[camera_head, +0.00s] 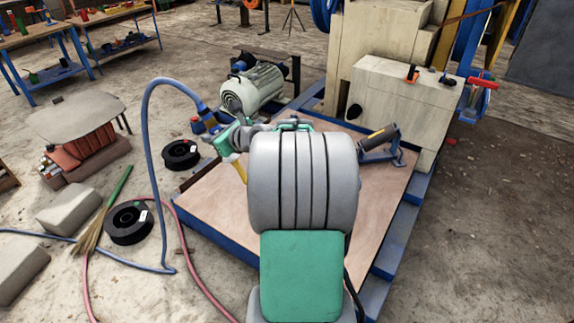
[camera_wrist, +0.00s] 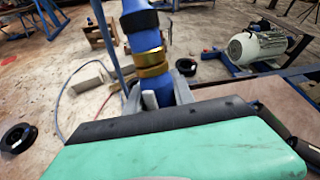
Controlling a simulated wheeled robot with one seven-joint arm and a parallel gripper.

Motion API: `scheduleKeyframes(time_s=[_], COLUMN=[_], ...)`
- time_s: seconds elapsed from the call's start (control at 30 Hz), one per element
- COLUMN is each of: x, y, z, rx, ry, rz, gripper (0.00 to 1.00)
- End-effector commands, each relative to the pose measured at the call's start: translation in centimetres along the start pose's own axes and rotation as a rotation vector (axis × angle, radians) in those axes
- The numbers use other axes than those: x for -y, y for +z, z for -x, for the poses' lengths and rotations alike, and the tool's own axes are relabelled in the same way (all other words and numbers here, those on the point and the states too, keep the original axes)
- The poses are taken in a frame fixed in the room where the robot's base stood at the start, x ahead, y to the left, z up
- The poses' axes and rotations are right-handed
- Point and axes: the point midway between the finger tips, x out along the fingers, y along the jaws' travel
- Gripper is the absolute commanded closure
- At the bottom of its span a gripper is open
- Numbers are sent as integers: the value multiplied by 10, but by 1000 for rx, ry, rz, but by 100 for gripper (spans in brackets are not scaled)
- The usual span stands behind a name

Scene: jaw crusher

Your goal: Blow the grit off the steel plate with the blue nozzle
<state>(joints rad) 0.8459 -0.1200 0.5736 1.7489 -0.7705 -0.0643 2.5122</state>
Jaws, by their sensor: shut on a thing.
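The blue nozzle (camera_head: 206,114) with a blue hose on it is held at the far end of my arm, left of the wooden board. In the wrist view the blue nozzle (camera_wrist: 145,42) has a brass ring and a dark band. My gripper (camera_head: 219,133) is shut on it; in the wrist view the grey fingers of my gripper (camera_wrist: 157,96) flank its lower part. A flat grey plate (camera_head: 75,117) lies over reddish bricks at left, apart from the nozzle; I cannot tell whether it is the steel plate. Grit cannot be made out.
The blue hose (camera_head: 152,150) arches left to the floor. Black spools (camera_head: 129,223), a broom (camera_head: 105,212) and grey blocks (camera_head: 69,206) lie at left. A motor (camera_head: 252,90) and a pale machine (camera_head: 385,95) stand behind the wooden board (camera_head: 330,250). Open floor lies at right.

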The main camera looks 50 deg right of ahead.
Motion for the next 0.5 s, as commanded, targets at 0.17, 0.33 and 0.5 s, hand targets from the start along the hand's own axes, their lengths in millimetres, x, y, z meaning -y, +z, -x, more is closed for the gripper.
scheduleKeyframes(time_s=[0.17,0.33,0.5], x=[75,132,172], y=[-77,-147,-209], z=[-20,-27,-27], rx=[-47,-86,-117], ry=[-82,-148,-200], rz=[-25,-45,-61], gripper=[100,100,100])
